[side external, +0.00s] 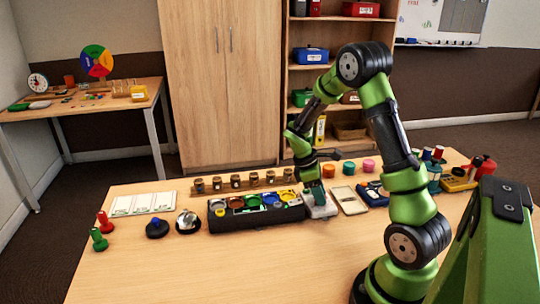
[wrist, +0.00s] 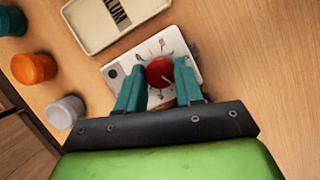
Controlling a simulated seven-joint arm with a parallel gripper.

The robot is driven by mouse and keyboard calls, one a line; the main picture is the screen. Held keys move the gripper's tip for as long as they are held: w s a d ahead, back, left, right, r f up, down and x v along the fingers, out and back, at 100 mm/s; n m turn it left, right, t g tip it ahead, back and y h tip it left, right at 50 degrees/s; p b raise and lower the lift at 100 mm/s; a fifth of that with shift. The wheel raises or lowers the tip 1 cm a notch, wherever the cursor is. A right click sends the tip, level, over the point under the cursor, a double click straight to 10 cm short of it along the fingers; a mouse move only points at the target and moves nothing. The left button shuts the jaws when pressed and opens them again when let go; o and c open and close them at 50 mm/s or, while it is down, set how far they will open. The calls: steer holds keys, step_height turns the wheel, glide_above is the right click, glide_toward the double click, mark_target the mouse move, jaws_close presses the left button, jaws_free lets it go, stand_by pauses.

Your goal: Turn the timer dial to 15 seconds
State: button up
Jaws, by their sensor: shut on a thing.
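The timer (wrist: 152,50) is a small white box with dark tick marks around a red dial (wrist: 159,72). In the wrist view, the two teal fingers of my gripper (wrist: 160,80) stand on either side of the red dial and are shut on it. In the side external view, the timer (side external: 322,208) is a pale box on the table, and my gripper (side external: 318,192) points down onto it. The fingers hide part of the timer face there. The dial's exact setting is too small to read.
A pale tray (wrist: 112,20) with dark letters lies close beside the timer, also in the side external view (side external: 348,200). A black sorting box (side external: 255,217) with coloured round compartments stands just left of the timer.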

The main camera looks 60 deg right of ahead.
steer(key=m+y, duration=0.2)
steer(key=m, duration=0.2)
steer(key=shift+d+m, duration=0.1)
steer(key=shift+m, duration=0.3)
stand_by(0.4)
steer(key=o, duration=1)
steer(key=v, duration=1.7)
steer(key=shift+w+f, duration=0.15)
steer(key=shift+w, duration=0.05)
steer(key=shift+m, duration=0.3)
